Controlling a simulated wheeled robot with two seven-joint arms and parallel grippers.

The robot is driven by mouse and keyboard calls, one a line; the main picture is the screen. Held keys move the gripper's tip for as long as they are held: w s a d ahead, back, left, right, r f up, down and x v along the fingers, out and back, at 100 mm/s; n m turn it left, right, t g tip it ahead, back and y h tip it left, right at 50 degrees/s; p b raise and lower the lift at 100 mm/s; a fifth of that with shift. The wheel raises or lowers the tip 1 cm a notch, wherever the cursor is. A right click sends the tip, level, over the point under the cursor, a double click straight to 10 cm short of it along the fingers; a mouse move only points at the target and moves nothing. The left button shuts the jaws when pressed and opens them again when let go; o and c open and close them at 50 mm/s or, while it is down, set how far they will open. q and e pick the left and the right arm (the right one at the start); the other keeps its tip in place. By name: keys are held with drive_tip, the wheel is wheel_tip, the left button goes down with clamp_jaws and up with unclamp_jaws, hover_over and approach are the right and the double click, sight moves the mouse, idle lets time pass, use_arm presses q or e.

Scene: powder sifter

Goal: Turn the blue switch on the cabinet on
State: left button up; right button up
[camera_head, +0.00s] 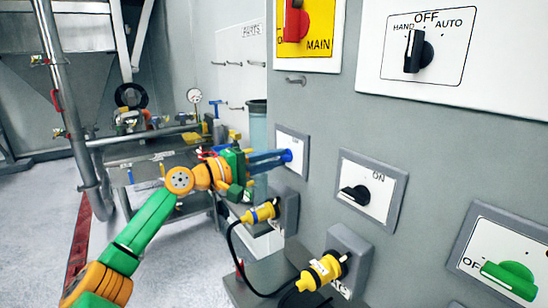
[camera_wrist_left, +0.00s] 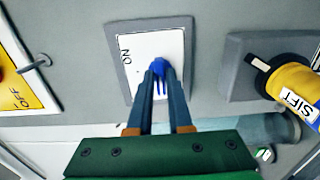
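The blue switch (camera_head: 286,156) sits on a white plate with a grey frame on the cabinet wall. In the left wrist view the blue switch (camera_wrist_left: 158,68) shows at the fingertips, with the word ON at the plate's left side. My left gripper (camera_head: 280,157) reaches the switch, its blue fingers pointing at the plate. In the left wrist view the fingers (camera_wrist_left: 160,75) lie on either side of the blue knob, with a narrow gap between them. Whether they press on it cannot be told. The fingers partly hide the switch. My right gripper is out of view.
To the right on the cabinet are a black switch (camera_head: 355,194) and a green switch (camera_head: 509,280). Yellow plugs (camera_head: 320,272) with a black cable stick out below. A red switch (camera_head: 296,22) and a HAND/AUTO knob (camera_head: 417,52) are above. A metal table (camera_head: 150,165) stands behind.

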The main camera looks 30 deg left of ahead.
use_arm(q)
clamp_jaws()
drive_tip(key=shift+m, duration=0.3)
drive_tip(key=shift+m+b, duration=0.55)
drive_tip(key=shift+m, duration=0.45)
drive_tip(key=m+b, duration=0.1)
drive_tip(key=m, duration=0.5)
drive_tip(key=shift+b, duration=0.35)
drive_tip(key=shift+m+b, duration=0.85)
drive_tip(key=shift+m, duration=3.75)
